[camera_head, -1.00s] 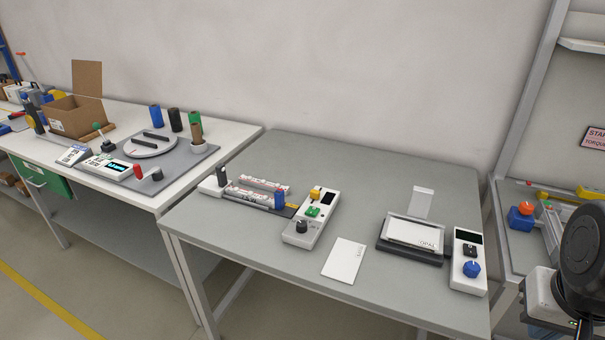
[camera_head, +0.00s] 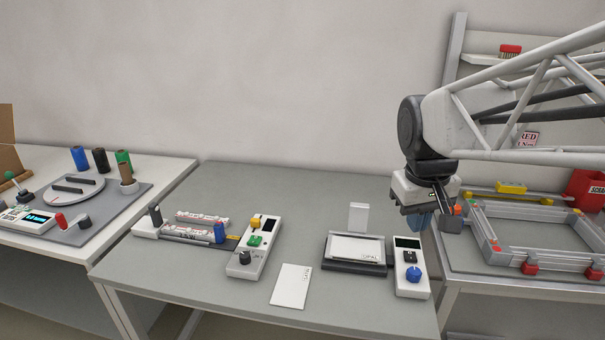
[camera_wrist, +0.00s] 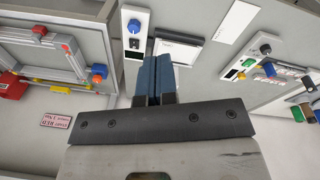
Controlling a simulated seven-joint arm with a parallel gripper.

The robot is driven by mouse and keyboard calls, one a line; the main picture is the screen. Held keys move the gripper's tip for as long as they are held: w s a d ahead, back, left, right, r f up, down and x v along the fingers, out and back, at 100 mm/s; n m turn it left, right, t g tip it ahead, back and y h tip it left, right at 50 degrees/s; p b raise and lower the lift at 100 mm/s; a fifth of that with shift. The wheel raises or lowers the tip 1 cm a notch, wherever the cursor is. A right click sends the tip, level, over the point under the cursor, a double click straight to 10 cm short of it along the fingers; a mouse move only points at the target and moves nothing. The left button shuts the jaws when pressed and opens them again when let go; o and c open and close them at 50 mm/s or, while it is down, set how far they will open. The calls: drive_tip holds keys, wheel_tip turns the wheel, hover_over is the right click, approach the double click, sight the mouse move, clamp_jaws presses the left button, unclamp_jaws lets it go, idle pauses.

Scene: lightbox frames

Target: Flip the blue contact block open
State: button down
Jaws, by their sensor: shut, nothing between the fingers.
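The blue contact block (camera_head: 219,232) stands upright at the right end of a rail fixture (camera_head: 188,235) on the middle table, beside white-and-red tubes (camera_head: 202,219). It also shows small at the right of the wrist view (camera_wrist: 269,69). My gripper (camera_head: 419,222) hangs at the right edge of the middle table, well to the right of the block and apart from it. Its blue fingers point down and are shut together with nothing between them, as the wrist view (camera_wrist: 158,62) shows. Whether the block is latched cannot be told.
A control box (camera_head: 254,247) with yellow, green and black controls stands just right of the block. A white card (camera_head: 291,286), a black tray (camera_head: 353,268) and a second box with a blue knob (camera_head: 411,270) lie farther right. A clamped frame (camera_head: 535,265) is on the right bench.

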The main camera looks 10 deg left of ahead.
drive_tip(key=w+a+f+n+g+h, duration=0.1)
drive_tip(key=w+a+n, duration=0.3)
drive_tip(key=w+a, duration=0.8)
drive_tip(key=w+a+f+n+h, duration=0.1)
drive_tip(key=w+a+n, duration=0.2)
drive_tip(key=w+a, duration=0.95)
drive_tip(key=a+f+n, duration=0.2)
drive_tip(key=a+f, duration=0.2)
drive_tip(key=a, duration=0.9)
drive_tip(key=s+a+f+n+h, duration=0.1)
drive_tip(key=a+f, duration=0.4)
drive_tip(key=a, duration=0.8)
drive_tip(key=a+f+n+h, duration=0.1)
drive_tip(key=a+f+n, duration=0.2)
drive_tip(key=a, duration=1)
drive_tip(key=shift+s+f+n, duration=0.35)
drive_tip(key=shift+f+n, duration=0.05)
drive_tip(key=shift+f, duration=0.8)
drive_tip(key=shift+f, duration=0.1)
approach(220, 233)
drive_tip(key=a+f, duration=0.4)
drive_tip(key=f, duration=0.1)
drive_tip(key=shift+w+a+f, duration=0.25)
drive_tip(key=shift+w+a, duration=0.1)
drive_tip(key=shift+d+r, duration=0.1)
drive_tip(key=shift+d, duration=1.9)
